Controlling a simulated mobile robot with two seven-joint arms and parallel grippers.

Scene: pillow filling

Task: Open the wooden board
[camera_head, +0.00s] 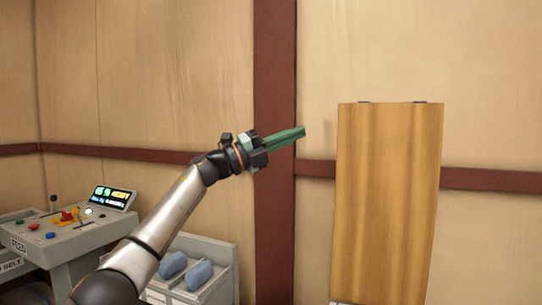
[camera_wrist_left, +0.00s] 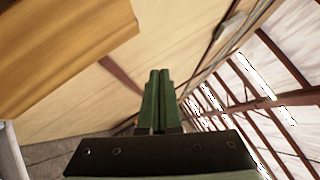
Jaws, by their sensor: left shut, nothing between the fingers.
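The wooden board (camera_head: 388,200) stands nearly upright at the right of the head view, with two small dark fittings at its top edge. In the left wrist view a large wooden panel (camera_wrist_left: 60,45), which looks like the same board, fills the upper left. My left gripper (camera_head: 303,131) has green fingers, shut and empty, pointing right. It is left of the board in the head view, with a visible gap between them. The shut fingers also show in the left wrist view (camera_wrist_left: 160,75). My right gripper is not in view.
A grey control console (camera_head: 75,240) with coloured buttons and a lit screen (camera_head: 113,198) stands at the left. A grey bin (camera_head: 215,280) with blue pillow-like items (camera_head: 198,274) is at the lower middle. A beige wall with dark red beams (camera_head: 274,220) is behind.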

